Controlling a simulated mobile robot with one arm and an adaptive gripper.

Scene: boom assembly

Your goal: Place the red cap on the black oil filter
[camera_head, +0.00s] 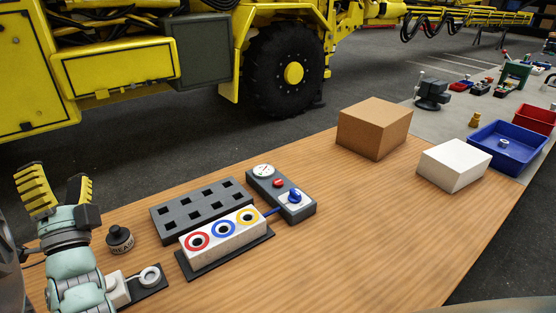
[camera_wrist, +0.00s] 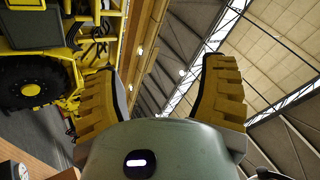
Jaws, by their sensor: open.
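My gripper (camera_head: 54,180) is raised at the left edge of the wooden table, its yellow fingers pointing up, spread apart and empty. In the wrist view its fingers (camera_wrist: 160,75) are open against the ceiling. A small black canister (camera_head: 119,239) with white lettering stands upright just right of my gripper; I cannot tell if it is the oil filter. A small red round piece (camera_head: 278,183) sits on a grey panel; I cannot tell if it is the red cap. No other clear red cap shows.
A white block (camera_head: 222,242) with red, blue and yellow rings stands before a grey rack (camera_head: 201,209). A white fixture with a ring (camera_head: 149,277) is near my arm. A cardboard box (camera_head: 374,127), white box (camera_head: 454,165) and blue bin (camera_head: 507,147) lie right. The table's right front is clear.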

